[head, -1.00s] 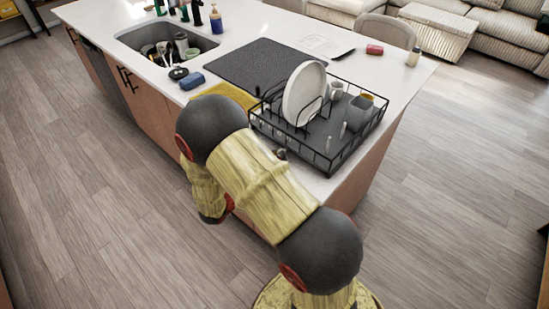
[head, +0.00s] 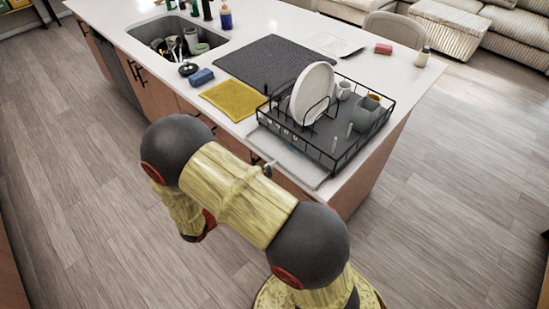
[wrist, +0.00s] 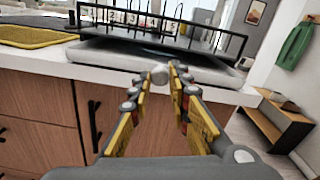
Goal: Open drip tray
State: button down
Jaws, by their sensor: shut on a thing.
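The drip tray (head: 310,172) is a flat light-grey tray that sticks out from under the front of the black wire dish rack (head: 335,150). In the wrist view its pale front edge (wrist: 115,58) overhangs the counter edge, with a small round knob (wrist: 159,73) at the middle of that edge. My gripper (wrist: 168,78) is shut on this knob, with its yellow-padded fingers on either side.
The rack holds a white plate (head: 312,92) and several cups. A yellow cloth (head: 233,99), a dark mat (head: 272,62) and a sink (head: 158,45) lie to the left. Cabinet doors with black handles (wrist: 93,127) are below the counter. The floor around is clear.

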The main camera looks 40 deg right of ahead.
jog(key=s+a+p, duration=0.1)
jog(key=a+p, duration=0.1)
jog(key=a, duration=1.2)
jog(key=c, duration=1.7)
grip_release()
jog(key=shift+o, duration=0.2)
jog(key=shift+a, duration=0.15)
jog(key=s+a, duration=0.1)
jog(key=a, duration=1)
jog(key=shift+a, duration=0.4)
